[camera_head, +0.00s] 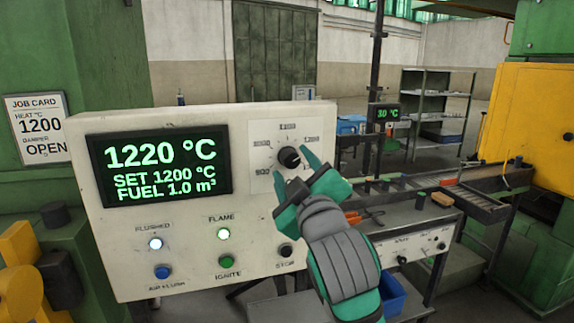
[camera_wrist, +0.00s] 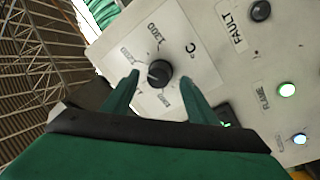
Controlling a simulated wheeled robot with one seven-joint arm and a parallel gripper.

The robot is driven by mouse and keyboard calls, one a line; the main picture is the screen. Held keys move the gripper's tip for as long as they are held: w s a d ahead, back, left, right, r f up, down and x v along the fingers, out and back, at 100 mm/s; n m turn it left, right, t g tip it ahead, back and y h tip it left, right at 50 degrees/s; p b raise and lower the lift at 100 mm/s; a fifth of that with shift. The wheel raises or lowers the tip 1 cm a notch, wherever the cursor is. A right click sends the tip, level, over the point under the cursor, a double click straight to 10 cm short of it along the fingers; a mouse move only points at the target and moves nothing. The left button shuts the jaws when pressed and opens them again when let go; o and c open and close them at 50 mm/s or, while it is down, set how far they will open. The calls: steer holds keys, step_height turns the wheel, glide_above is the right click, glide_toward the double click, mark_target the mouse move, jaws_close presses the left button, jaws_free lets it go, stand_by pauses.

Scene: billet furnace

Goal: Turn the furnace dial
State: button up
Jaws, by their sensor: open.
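The furnace dial (camera_head: 289,157) is a round black knob with a pale pointer mark, on a light scale plate at the upper right of the control panel (camera_head: 256,200). Numbers ring it, partly too small to read. It also shows in the wrist view (camera_wrist: 160,73). My gripper (camera_head: 291,166) is open, its two green fingers on either side of the dial. In the wrist view its fingertips (camera_wrist: 160,81) flank the knob with gaps; whether either touches is unclear. The display (camera_head: 160,166) reads 1220 °C, SET 1200 °C, FUEL 1.0 m³.
The job card (camera_head: 38,128) at left reads heat 1200, damper open. The flushed lamp (camera_head: 155,244) and flame lamp (camera_head: 223,233) are lit. Blue (camera_head: 162,272), green (camera_head: 226,262) and black (camera_head: 285,250) buttons sit below. A workbench with tools (camera_head: 400,215) stands at right.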

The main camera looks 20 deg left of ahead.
steer(key=v, duration=0.9)
steer(key=shift+s, duration=0.2)
steer(key=shift+d, duration=0.1)
